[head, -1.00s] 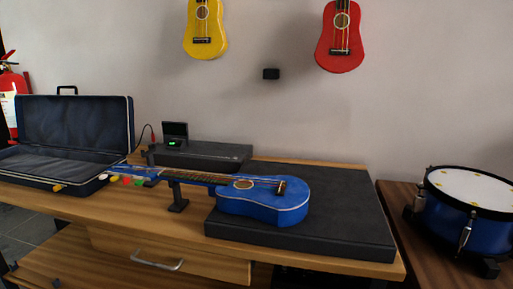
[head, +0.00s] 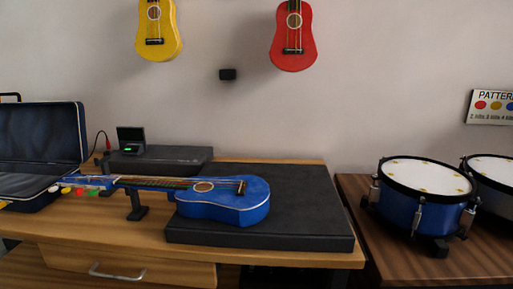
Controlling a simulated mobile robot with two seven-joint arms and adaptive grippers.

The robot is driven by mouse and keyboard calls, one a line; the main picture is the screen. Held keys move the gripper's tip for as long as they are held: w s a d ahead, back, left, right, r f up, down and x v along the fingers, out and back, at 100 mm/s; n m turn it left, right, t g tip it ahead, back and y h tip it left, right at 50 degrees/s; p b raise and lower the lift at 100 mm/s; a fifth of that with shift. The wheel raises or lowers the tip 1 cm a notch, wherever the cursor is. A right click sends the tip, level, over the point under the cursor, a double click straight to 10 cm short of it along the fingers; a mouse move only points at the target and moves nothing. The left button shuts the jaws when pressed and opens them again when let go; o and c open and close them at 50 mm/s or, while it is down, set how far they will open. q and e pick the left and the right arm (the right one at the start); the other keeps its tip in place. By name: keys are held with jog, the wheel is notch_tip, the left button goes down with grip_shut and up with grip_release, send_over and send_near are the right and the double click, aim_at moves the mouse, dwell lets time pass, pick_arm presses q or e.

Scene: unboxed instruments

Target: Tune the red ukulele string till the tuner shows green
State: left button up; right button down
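A blue ukulele (head: 235,204) lies face up, its body on a dark mat (head: 290,200) and its neck toward the left, held by a black stand (head: 136,207). Small coloured tuning pegs show along its headstock (head: 95,181), among them a red peg (head: 80,191). The strings are too fine to tell apart by colour. A small black tuner (head: 131,140) stands behind the neck, with a lit green patch on its lower front. Neither of my grippers is in view.
An open dark case (head: 40,130) lies at the left. A blue drum (head: 425,195) and a second drum (head: 495,175) stand on a brown table at the right. Yellow (head: 159,35) and red (head: 293,45) ukuleles hang on the wall. The mat's right part is clear.

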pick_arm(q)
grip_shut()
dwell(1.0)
